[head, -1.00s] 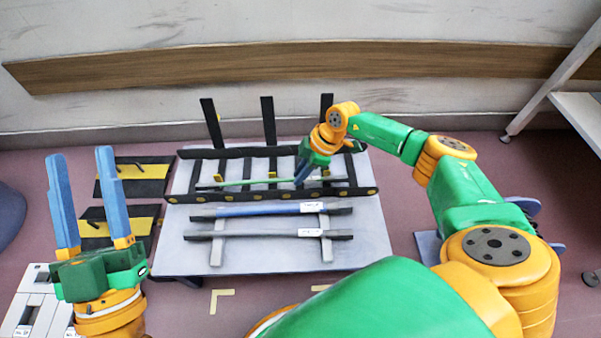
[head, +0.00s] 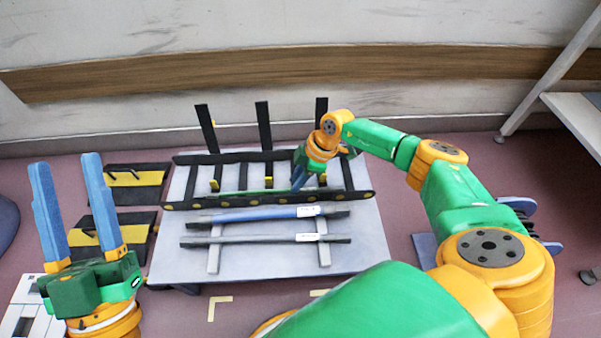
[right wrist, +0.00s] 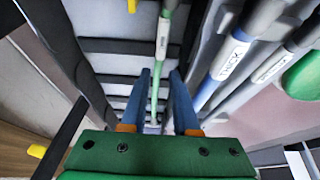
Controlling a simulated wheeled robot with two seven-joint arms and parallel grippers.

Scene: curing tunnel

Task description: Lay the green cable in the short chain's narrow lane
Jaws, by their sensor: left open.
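The black short chain (head: 262,201) lies open on a pale table, with two long side rails and several crossbars. The green cable (head: 237,192) lies along the chain, close beside its near rail; its right part is hidden behind my right gripper. My right gripper (head: 298,182) points down over the chain's right half. In the right wrist view, the green cable (right wrist: 162,45) runs between the blue fingers (right wrist: 160,78), with a gap visible. I cannot tell whether the cable touches the chain floor. My left gripper (head: 68,212) is open and empty, left of the table.
A blue cable (head: 250,215) and a grey cable (head: 250,239), both labelled, lie in front of the chain. Several black bars (head: 263,125) stand up along its far rail. Small yellow-topped dividers (head: 214,185) rise inside. Black-and-yellow trays (head: 135,178) lie left.

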